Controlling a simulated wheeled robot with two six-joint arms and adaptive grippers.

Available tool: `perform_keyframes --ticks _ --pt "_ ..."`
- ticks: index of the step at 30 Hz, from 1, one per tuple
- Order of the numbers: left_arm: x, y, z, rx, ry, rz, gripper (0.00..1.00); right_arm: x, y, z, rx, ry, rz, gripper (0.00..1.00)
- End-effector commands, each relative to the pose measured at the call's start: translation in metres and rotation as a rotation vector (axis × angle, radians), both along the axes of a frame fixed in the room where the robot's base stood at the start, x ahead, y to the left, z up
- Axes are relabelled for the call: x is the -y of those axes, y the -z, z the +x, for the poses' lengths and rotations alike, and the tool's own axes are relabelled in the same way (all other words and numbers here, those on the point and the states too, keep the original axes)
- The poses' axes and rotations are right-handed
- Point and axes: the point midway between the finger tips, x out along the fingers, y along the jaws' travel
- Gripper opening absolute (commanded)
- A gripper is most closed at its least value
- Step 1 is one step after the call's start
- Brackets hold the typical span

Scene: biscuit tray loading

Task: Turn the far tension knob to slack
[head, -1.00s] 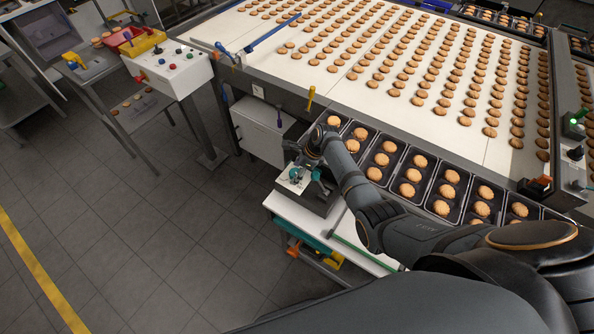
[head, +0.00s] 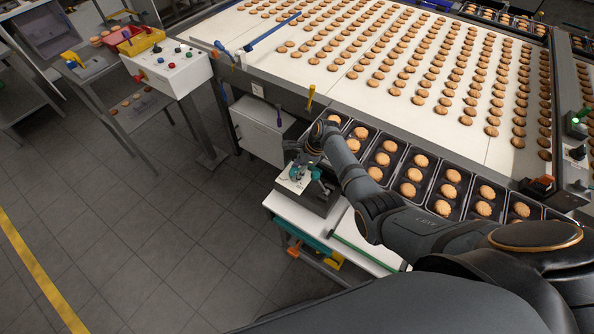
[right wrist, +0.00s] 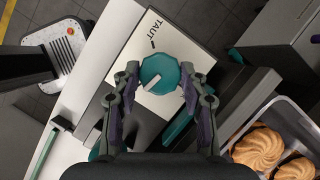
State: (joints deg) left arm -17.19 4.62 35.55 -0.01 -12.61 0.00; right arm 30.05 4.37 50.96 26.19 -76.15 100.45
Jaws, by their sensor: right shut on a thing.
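The far tension knob (right wrist: 159,74) is teal and many-sided, with a white pointer mark, on a white plate (right wrist: 125,45) lettered TAUT. The pointer slants toward the lower left in the right wrist view, away from the tick beside TAUT. My right gripper (right wrist: 160,88) is shut on this knob, with a finger on each side. In the head view the right gripper (head: 297,156) covers most of it. A second teal knob (head: 317,173) stands on the nearer side of the same unit. The slack lettering is not readable. My left gripper is not in view.
Black trays of biscuits (right wrist: 286,112) stand close to the right of the unit. A white conveyor (head: 300,75) with rows of biscuits lies beyond. The unit sits on a white-topped cart (head: 290,212). A control box (head: 165,68) stands at upper left.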

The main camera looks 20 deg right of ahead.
Motion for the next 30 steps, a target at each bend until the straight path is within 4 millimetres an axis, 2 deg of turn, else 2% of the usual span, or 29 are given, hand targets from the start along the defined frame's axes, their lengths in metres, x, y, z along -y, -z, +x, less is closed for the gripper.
perform_keyframes --ticks 14,30 --pt "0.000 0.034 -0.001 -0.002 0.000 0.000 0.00 -0.001 0.003 0.005 0.003 -0.440 0.003 0.12" --pt "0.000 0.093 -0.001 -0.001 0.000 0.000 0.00 -0.002 0.005 0.008 0.005 -0.954 0.001 0.12"
